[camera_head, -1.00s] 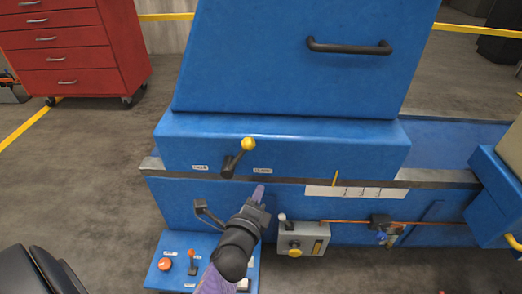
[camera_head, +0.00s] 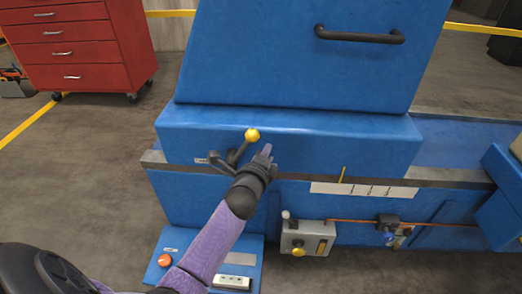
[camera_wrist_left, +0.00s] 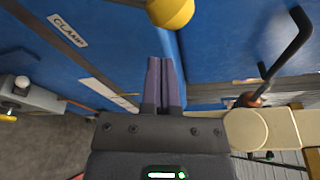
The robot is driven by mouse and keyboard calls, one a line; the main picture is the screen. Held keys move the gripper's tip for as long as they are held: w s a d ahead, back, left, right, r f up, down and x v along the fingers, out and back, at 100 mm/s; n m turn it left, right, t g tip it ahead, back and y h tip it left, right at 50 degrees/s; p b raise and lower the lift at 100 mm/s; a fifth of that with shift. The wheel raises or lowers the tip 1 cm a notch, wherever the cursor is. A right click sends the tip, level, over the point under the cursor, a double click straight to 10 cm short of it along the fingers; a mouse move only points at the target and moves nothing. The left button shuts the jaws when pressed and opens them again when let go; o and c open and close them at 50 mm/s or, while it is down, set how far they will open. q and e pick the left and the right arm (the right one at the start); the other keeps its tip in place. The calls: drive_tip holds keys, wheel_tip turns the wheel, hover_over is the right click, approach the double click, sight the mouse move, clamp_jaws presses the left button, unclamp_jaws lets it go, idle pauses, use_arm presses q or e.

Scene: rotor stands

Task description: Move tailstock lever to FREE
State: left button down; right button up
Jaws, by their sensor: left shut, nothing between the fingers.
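The tailstock lever is a dark arm with a yellow knob (camera_head: 252,134), mounted on the front of the blue machine block (camera_head: 330,150). Its knob points up and to the right in the head view, and also shows at the top of the wrist view (camera_wrist_left: 170,12). A CLAMP label (camera_wrist_left: 67,30) is readable in the wrist view. Another small label (camera_head: 201,160) sits left of the lever, too small to read. My left gripper (camera_head: 266,150) is shut and empty, just right of and below the knob. I cannot tell whether it touches the lever. My right gripper is out of view.
A large blue housing with a black handle (camera_head: 360,35) rises above the lever. Below are a grey control box (camera_head: 308,238) and a blue panel with a red button (camera_head: 165,260). A red drawer cabinet (camera_head: 80,50) stands at the back left. Open floor lies left.

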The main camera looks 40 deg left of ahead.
use_arm(q)
drive_tip(key=shift+a+r, duration=0.3)
drive_tip(key=shift+a, duration=0.5)
drive_tip(key=shift+s+r, duration=0.1)
